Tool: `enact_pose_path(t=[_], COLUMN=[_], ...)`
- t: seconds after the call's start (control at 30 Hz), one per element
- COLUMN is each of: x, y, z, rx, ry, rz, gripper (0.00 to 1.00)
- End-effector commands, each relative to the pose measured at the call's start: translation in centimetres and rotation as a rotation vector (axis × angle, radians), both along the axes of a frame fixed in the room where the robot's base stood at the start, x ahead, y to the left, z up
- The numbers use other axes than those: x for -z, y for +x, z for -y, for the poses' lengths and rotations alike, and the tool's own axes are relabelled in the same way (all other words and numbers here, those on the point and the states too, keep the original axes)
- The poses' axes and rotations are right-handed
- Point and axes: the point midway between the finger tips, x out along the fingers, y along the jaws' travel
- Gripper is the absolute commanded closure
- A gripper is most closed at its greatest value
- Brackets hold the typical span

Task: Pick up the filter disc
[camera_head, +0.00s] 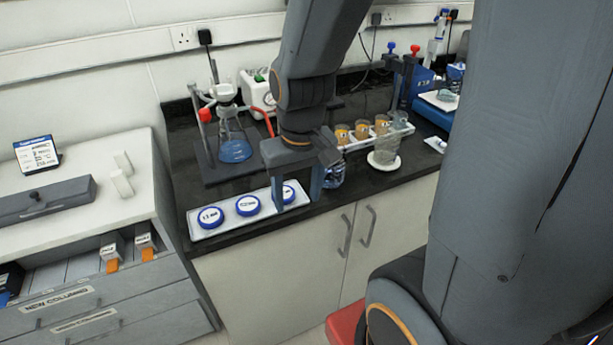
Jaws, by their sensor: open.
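Three round blue discs with white labelled centres lie in a row on a white tray (228,231) at the counter's front left: a left disc (210,217), a middle disc (248,205) and a right disc (289,194). The labels are too small to read surely, so I cannot tell which is the filter disc. My gripper (297,204) is open and points down over the tray's right end. In the picture its fingers stand either side of the right disc, partly hiding it. I cannot tell whether they touch it.
A flask (235,148) on a stand is behind the tray. A blue-tinted vessel (334,175) is close right of my gripper. Further right are a rack of amber cups (361,130) and a glass beaker (387,148) on a white disc. A lower drawer cabinet (85,215) stands left.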

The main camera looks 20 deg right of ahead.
Motion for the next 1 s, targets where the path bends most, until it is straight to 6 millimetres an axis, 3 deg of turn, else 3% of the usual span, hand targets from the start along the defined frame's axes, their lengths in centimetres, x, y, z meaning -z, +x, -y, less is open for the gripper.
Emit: enact_pose_path(t=[0.2, 0.33, 0.77, 1.0], x=[-1.5, -2.0, 1.1, 3.9], y=[6.1, 8.4, 8.8, 8.9], z=[-0.3, 0.5, 0.5, 0.2], rx=[0.065, 0.116, 0.131, 0.129], ry=[0.004, 0.006, 0.005, 0.005], rz=[-0.072, -0.103, -0.116, -0.116], gripper=[0.45, 0.45, 0.45, 0.45])
